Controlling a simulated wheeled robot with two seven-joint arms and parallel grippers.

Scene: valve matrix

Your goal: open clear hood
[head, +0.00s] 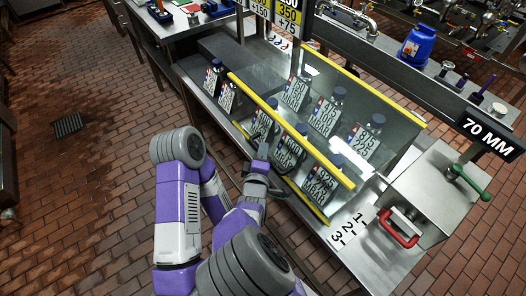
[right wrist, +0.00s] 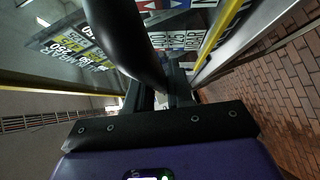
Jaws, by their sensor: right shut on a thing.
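The clear hood (head: 345,105) has yellow edges and stands over a row of labelled bottles on the steel bench, seen through its panels. Its front panel lies between an upper yellow edge (head: 290,130) and a lower one. A black curved handle (head: 290,158) sits on the front; in the right wrist view a thick black bar (right wrist: 125,40) runs down to the fingers. My right gripper (head: 262,172) is at the hood's front, shut on this handle. Its fingers in the wrist view (right wrist: 165,98) are partly hidden by the bar. My left gripper is not in view.
A metal box with a red handle (head: 399,230) and a green lever (head: 470,182) stands right of the hood. A blue device (head: 417,47) and a "70 MM" sign (head: 490,137) are on the ledge behind. Brick floor (head: 75,190) at left is open.

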